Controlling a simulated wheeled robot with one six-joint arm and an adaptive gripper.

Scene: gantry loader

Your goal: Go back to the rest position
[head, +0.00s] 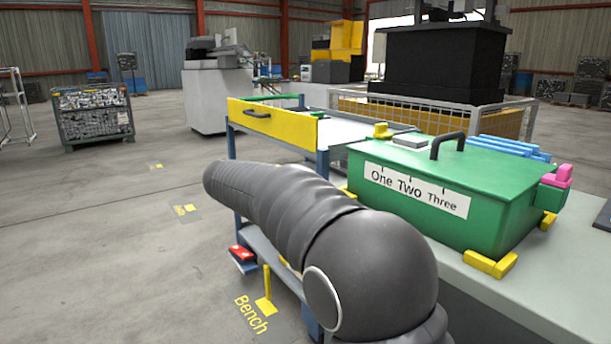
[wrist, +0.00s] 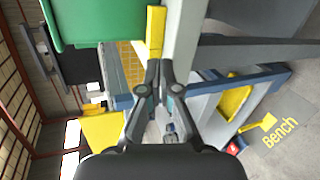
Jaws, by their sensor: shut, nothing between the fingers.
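My gripper (wrist: 158,68) shows in the wrist view with its two fingers together and nothing held between them. It is in the air near the bench edge. In the head view my dark arm crosses the lower middle, and my gripper cannot be made out there. A green box (head: 430,225) labelled "One Two Three" sits on the grey bench top (head: 480,295), between yellow corner blocks. Its side also shows at the top left of the wrist view (wrist: 88,20).
A workbench with a yellow drawer front (head: 272,122) stands behind my arm. A red item (head: 241,253) lies low beside it, near the yellow floor word "Bench" (head: 250,315). A wire bin of parts (head: 95,115) stands far left. The floor at left is clear.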

